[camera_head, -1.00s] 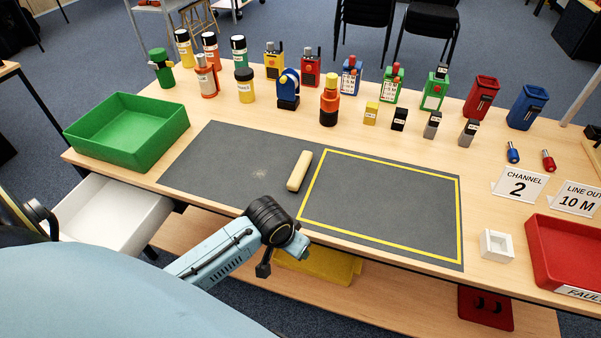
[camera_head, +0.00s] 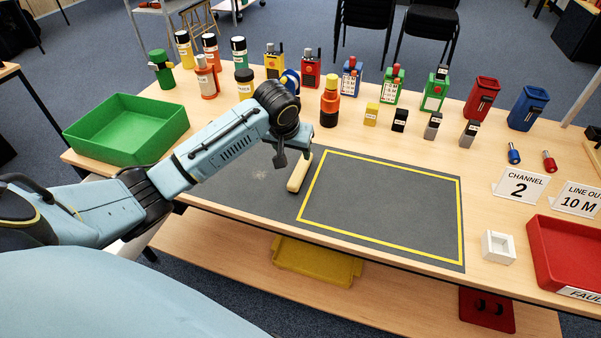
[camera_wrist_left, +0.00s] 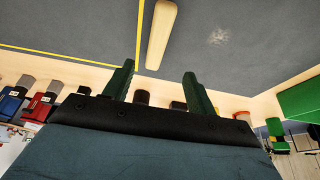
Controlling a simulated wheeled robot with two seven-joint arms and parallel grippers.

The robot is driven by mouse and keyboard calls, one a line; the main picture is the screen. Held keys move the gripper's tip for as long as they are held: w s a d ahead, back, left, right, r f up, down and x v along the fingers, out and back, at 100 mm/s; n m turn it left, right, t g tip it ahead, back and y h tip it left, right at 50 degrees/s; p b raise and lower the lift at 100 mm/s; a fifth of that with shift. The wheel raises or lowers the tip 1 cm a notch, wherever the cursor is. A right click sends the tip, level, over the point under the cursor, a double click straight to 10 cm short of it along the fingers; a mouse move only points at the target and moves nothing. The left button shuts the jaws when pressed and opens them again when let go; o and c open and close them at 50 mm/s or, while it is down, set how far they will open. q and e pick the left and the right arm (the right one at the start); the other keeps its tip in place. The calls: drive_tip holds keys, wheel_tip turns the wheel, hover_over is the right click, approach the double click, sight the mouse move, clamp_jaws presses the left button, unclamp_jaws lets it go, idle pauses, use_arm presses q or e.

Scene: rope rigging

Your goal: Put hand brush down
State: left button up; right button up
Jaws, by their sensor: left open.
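The hand brush (camera_head: 297,176) shows as a pale wooden bar lying on the dark grey mat (camera_head: 400,250), just left of the yellow-outlined rectangle. Its bristles cannot be made out. My left gripper (camera_head: 290,158) is over the mat at the brush, partly covering its far end in the head view. In the left wrist view, the two green fingers (camera_wrist_left: 158,82) are apart with nothing between them, and the brush (camera_wrist_left: 161,35) lies beyond their tips. My right gripper is not in view.
A green tray (camera_head: 130,155) stands at the left. Bottles, radios and small blocks line the back. A white holder (camera_head: 497,247), sign cards and a red tray (camera_head: 560,262) are at the right. The yellow-outlined area (camera_head: 380,205) is empty. A pale smudge marks the mat.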

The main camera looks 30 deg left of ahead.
sight(300, 168)
use_arm(q)
drive_tip(key=b+x, duration=0.2)
drive_tip(key=x, duration=0.6)
drive_tip(key=shift+d+f, duration=0.1)
drive_tip(key=shift+d, duration=0.05)
drive_tip(key=x, duration=0.2)
drive_tip(key=b+x, duration=0.1)
drive_tip(key=x, duration=0.1)
drive_tip(key=shift+w+d, duration=0.1)
drive_tip(key=shift+d, duration=0.05)
drive_tip(key=c, duration=1.2)
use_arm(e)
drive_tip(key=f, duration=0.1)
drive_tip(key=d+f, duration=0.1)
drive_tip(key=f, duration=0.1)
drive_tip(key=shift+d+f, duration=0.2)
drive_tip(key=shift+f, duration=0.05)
